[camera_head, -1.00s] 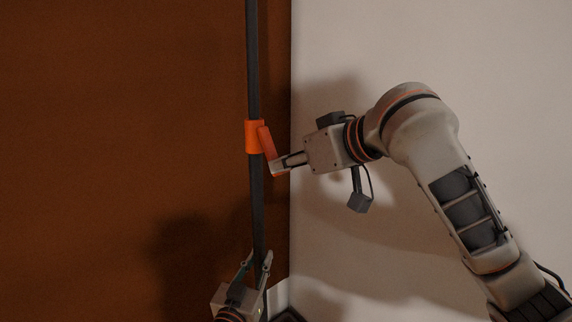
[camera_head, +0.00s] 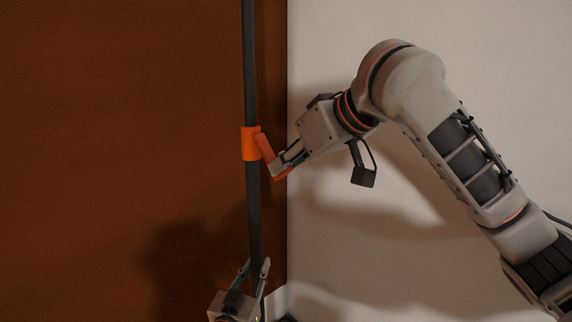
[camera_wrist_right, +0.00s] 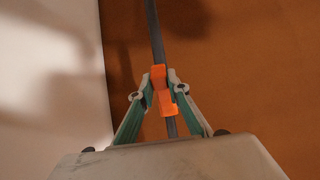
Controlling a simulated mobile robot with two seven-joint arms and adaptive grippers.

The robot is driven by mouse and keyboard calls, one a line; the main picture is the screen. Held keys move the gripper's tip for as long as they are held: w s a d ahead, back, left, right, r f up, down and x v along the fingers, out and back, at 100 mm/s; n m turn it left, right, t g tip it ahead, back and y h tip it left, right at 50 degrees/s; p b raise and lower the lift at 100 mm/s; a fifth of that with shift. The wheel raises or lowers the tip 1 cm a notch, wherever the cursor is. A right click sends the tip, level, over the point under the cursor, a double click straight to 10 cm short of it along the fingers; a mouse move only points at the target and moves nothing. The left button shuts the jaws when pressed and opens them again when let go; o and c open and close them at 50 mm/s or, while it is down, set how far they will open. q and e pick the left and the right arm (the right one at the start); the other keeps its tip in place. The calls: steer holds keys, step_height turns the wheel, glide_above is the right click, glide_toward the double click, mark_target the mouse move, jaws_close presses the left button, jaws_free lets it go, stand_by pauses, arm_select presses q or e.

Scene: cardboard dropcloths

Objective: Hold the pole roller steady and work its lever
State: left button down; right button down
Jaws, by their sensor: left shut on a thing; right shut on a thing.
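The pole roller (camera_head: 250,80) is a long dark pole standing upright, its top out of the picture. An orange collar (camera_head: 249,144) sits around it at mid-height, and an orange lever (camera_head: 265,147) slants down and to the right from the collar. My right gripper (camera_head: 279,171) is shut on the lever's lower end; in the right wrist view the lever (camera_wrist_right: 158,78) shows between its fingers (camera_wrist_right: 160,92), with the pole (camera_wrist_right: 154,35) behind. My left gripper (camera_head: 256,268) is shut on the pole low down, well below the collar. The pole's lower end is hidden.
A brown surface (camera_head: 110,120) fills the left side behind the pole, and a pale surface (camera_head: 470,50) fills the right. Shadows of my arms fall on both. No loose objects show near the pole's upper part.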

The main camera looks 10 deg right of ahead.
steer(key=shift+s+r+g+h, duration=0.15)
steer(key=shift+r+g+h, duration=0.3)
steer(key=shift+g, duration=0.25)
stand_by(0.3)
steer(key=shift+d+r, duration=0.1)
steer(key=shift+r, duration=0.15)
stand_by(1.1)
steer(key=c, duration=1.9)
jaws_free()
step_height(320, 180, up, 10)
steer(key=shift+r, duration=0.1)
